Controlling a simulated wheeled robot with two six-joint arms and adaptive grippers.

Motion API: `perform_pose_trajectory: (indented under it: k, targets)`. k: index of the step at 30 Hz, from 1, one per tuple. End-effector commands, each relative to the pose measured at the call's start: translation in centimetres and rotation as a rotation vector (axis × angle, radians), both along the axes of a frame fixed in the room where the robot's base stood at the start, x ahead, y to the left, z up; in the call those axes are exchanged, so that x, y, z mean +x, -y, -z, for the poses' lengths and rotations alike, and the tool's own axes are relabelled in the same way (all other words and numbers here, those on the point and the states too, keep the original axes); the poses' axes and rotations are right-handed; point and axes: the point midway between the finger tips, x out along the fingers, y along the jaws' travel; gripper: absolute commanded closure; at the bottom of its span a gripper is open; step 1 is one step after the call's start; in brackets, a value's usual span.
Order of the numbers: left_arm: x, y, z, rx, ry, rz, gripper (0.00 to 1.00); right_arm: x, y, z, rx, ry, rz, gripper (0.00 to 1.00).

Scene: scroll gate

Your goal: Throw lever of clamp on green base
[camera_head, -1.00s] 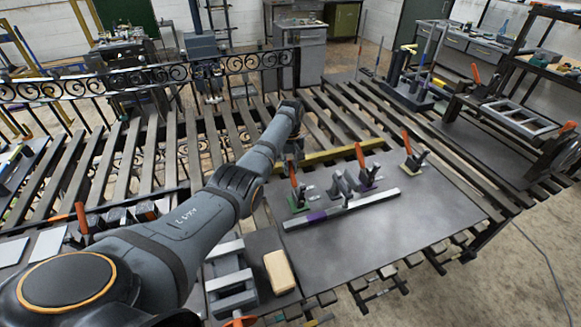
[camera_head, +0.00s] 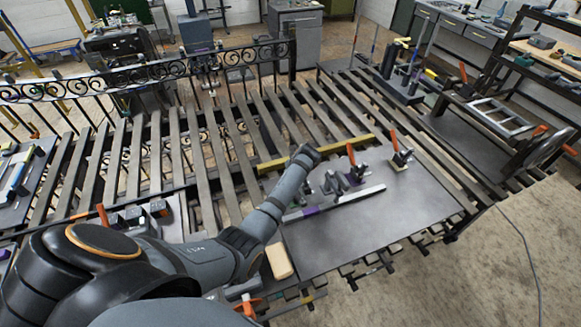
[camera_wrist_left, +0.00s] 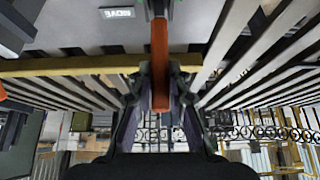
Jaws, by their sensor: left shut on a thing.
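In the left wrist view an orange lever (camera_wrist_left: 160,62) stands between the fingers of my left gripper (camera_wrist_left: 160,88), which is shut on it. In the head view my left arm reaches over the steel plate (camera_head: 350,240); its end covers the gripper and the green-base clamp, so the base and its contact with the work are hidden. A second orange-handled clamp (camera_head: 351,156) stands on a purple base just to the right. A third (camera_head: 398,150) stands farther right. My right gripper is out of view.
A flat grey bar (camera_head: 360,195) with a purple part lies in front of the clamps. A wooden block (camera_head: 278,262) is beside my arm. A yellow bar (camera_head: 340,147) runs behind. The plate's right front area is clear.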

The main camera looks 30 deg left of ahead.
Motion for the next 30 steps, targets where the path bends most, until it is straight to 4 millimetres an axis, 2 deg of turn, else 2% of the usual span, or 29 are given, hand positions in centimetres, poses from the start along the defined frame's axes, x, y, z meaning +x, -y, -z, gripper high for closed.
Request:
perform_pose_trajectory:
  k: [21,22,24,26,30]
  targets:
    - [-0.33,0.53,-0.27,0.059,0.054,0.000,1.00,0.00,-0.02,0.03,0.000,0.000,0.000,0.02]
    - [-0.33,0.53,-0.27,0.059,0.054,0.000,0.80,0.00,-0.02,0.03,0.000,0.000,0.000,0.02]
    - [-0.35,0.53,-0.25,0.059,0.054,0.000,0.70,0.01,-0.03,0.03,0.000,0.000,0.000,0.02]
    - [-0.37,0.54,-0.22,0.060,0.052,0.001,0.62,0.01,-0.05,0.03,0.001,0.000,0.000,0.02]
    - [-0.41,0.54,-0.17,0.059,0.051,0.001,0.60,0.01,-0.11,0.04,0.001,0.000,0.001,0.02]
